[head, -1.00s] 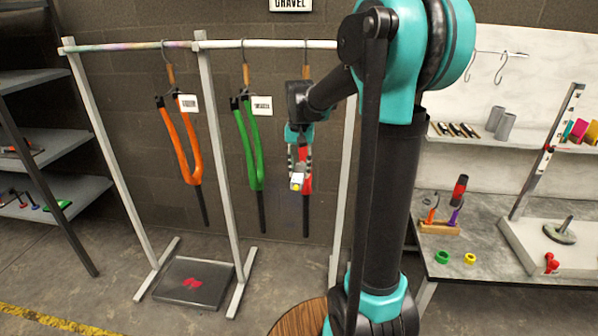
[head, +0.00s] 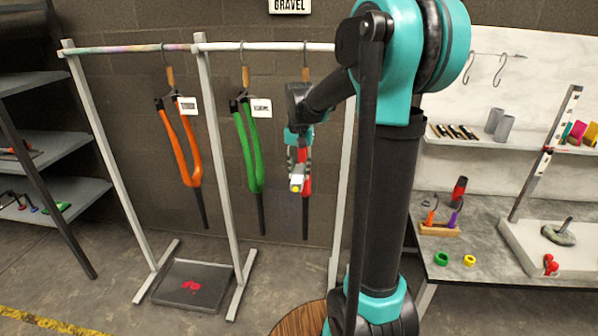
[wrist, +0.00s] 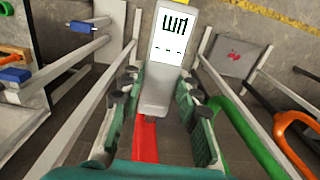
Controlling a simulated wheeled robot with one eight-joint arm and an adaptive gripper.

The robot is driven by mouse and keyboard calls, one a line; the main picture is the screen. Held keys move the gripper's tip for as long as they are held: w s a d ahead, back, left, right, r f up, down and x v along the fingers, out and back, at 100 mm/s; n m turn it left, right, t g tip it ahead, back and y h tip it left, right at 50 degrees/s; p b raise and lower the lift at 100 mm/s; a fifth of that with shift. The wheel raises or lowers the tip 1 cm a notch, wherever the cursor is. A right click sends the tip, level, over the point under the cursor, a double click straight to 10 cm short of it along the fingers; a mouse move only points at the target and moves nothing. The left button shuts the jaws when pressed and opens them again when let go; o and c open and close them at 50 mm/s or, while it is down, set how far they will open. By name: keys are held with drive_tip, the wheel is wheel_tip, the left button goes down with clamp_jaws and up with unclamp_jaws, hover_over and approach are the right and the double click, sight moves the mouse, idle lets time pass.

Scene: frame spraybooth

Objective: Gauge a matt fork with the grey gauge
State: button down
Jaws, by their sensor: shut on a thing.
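My gripper (head: 298,165) is shut on a pale grey gauge (wrist: 156,90), whose display shows dark marks and dashes in the wrist view. In the head view the gauge (head: 296,183) has a yellow spot at its lower end. A red fork (head: 306,185) hangs from the rail right behind the gripper, partly hidden by it. Its red surface (wrist: 146,140) shows close beside the gauge in the wrist view; whether they touch I cannot tell. A green fork (head: 250,150) and an orange fork (head: 181,150) hang to the left, each with a white tag.
The forks hang from a rail (head: 120,48) on grey posts. A dark tray (head: 190,285) with a red splash lies on the floor below. A bench (head: 490,260) with rings, a small wooden rack (head: 439,229) and a stand is on the right. Shelves (head: 60,195) stand at the left.

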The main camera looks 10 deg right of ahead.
sight(296, 183)
drive_tip(key=shift+w+d, duration=0.25)
drive_tip(key=shift+w, duration=0.55)
idle(1.6)
drive_tip(key=shift+s, duration=0.1)
idle(0.5)
drive_tip(key=shift+s+a, duration=0.4)
drive_tip(key=shift+s, duration=0.85)
drive_tip(key=shift+s+a, duration=0.45)
drive_tip(key=shift+s, duration=0.75)
drive_tip(key=shift+s+a, duration=0.4)
drive_tip(key=shift+s, duration=0.95)
